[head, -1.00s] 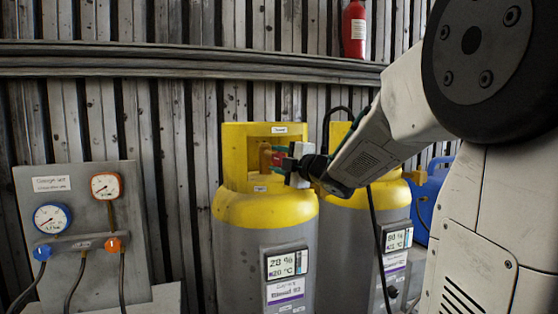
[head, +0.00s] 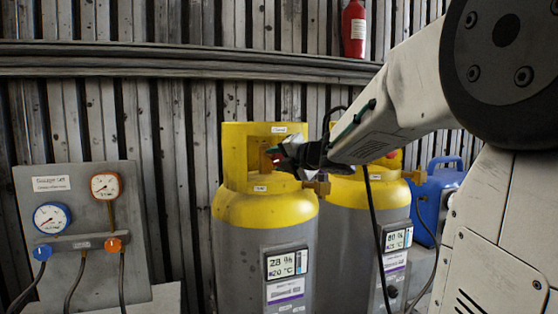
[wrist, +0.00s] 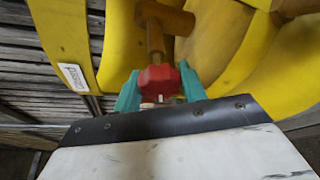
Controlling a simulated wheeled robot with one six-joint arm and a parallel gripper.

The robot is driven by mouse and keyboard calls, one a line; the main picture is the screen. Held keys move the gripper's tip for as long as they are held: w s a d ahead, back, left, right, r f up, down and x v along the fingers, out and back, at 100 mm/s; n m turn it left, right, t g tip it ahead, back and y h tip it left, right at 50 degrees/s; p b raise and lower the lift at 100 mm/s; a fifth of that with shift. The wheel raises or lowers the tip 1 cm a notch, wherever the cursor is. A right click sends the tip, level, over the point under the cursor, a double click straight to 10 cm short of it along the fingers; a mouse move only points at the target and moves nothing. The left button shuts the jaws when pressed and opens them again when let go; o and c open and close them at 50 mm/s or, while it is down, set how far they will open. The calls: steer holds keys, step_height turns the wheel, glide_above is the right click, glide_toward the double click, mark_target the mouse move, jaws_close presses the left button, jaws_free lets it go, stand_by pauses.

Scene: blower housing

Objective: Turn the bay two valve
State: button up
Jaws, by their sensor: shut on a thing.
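A grey cylinder (head: 262,240) with a yellow shoulder and yellow guard (head: 235,160) stands left of a second similar cylinder (head: 352,235). Inside its guard is a brass valve with a red knob (wrist: 158,82). My gripper (wrist: 160,92) reaches into the guard opening from the right, with one teal finger on each side of the knob, shut on it. In the head view my gripper (head: 274,157) covers most of the valve. The brass stem (wrist: 155,38) shows beyond the knob in the wrist view. I cannot read a bay number.
The left cylinder has a digital display (head: 287,263). A gauge panel (head: 85,235) with two dials stands at the left. A blue container (head: 438,190) stands behind at the right. A black hose (head: 370,220) hangs in front of the second cylinder. A fire extinguisher (head: 354,28) is above.

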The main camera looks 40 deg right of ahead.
steer(key=shift+f, duration=0.1)
stand_by(0.3)
steer(key=o, duration=1)
steer(key=shift+c, duration=0.2)
steer(key=shift+s, duration=0.1)
steer(key=v, duration=0.7)
steer(key=shift+s, duration=0.3)
